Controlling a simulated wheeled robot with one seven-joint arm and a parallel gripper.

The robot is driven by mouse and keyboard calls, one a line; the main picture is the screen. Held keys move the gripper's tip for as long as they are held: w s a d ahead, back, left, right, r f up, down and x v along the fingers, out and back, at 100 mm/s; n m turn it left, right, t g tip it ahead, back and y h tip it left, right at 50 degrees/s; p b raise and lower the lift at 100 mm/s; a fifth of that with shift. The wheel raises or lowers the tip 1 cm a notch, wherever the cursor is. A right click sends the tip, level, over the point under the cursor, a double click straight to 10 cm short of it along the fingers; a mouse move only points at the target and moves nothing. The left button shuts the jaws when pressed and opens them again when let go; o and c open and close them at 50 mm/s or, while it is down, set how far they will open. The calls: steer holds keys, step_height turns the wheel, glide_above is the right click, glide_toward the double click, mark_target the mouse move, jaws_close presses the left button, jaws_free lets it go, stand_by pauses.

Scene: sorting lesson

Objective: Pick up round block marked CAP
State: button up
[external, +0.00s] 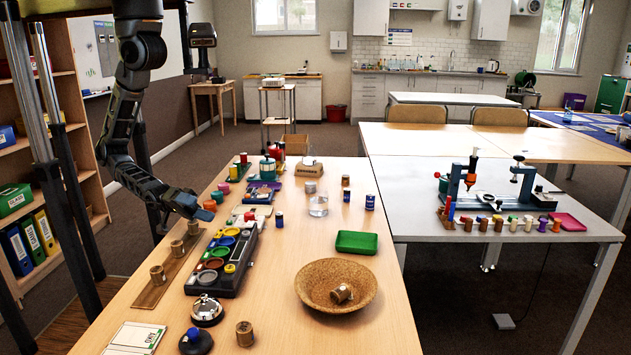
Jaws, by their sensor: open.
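Several small brown round blocks are in view, and their markings are too small to read, so I cannot tell which is marked CAP. Three stand on a wooden strip (147,297) at the table's left edge: a near block (158,275), a middle block (177,248) and a far block (193,228). Another round block (341,294) lies tilted in a woven bowl (318,272). One more round block (245,334) stands near the front. My gripper (203,210) is open, above the table's left edge near the far block; its fingers show only partly, and I see nothing held.
A dark tray (233,283) of coloured round pieces lies right of the strip. A bell (206,311) and a dark blue-topped object (195,341) stand in front. A green tray (356,242), a glass (318,206) and blue cylinders stand farther back. The table's right side has bare room.

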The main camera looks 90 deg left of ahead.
mark_target(245, 334)
steer(key=w+d+r+n+g+h+p, duration=0.1)
steer(key=w+d+n, duration=0.3)
steer(key=w, duration=0.4)
steer(key=w+d+r+n+g+p, duration=0.1)
steer(key=w+d+n, duration=0.35)
steer(key=w, duration=0.35)
steer(key=w+d+f+n+g+b, duration=0.1)
steer(key=d+f+g, duration=0.1)
steer(key=w+d+f+n+g+b, duration=0.1)
steer(key=d+f+n+g+b, duration=0.1)
steer(key=f+g, duration=0.1)
steer(key=w+d+f+n+g+b, duration=0.1)
steer(key=w+d+f+n+g, duration=0.1)
steer(key=f+g, duration=0.1)
steer(key=shift+b, duration=0.35)
steer(key=g, duration=0.1)
steer(key=s+d+n+g+h+b, duration=0.1)
steer(key=g, duration=0.1)
steer(key=shift+s+d+f, duration=0.15)
steer(key=shift+d+f, duration=0.05)
steer(key=shift+d, duration=0.1)
steer(key=shift+s+d+r+g+h+b, duration=0.1)
steer(key=shift+s+d+g+h+b, duration=0.3)
steer(key=shift+g, duration=0.3)
steer(key=shift+s+d, duration=0.1)
steer(key=shift+d, duration=0.1)
steer(key=b+x, duration=0.2)
steer(key=x, duration=0.9)
steer(key=shift+d, duration=0.1)
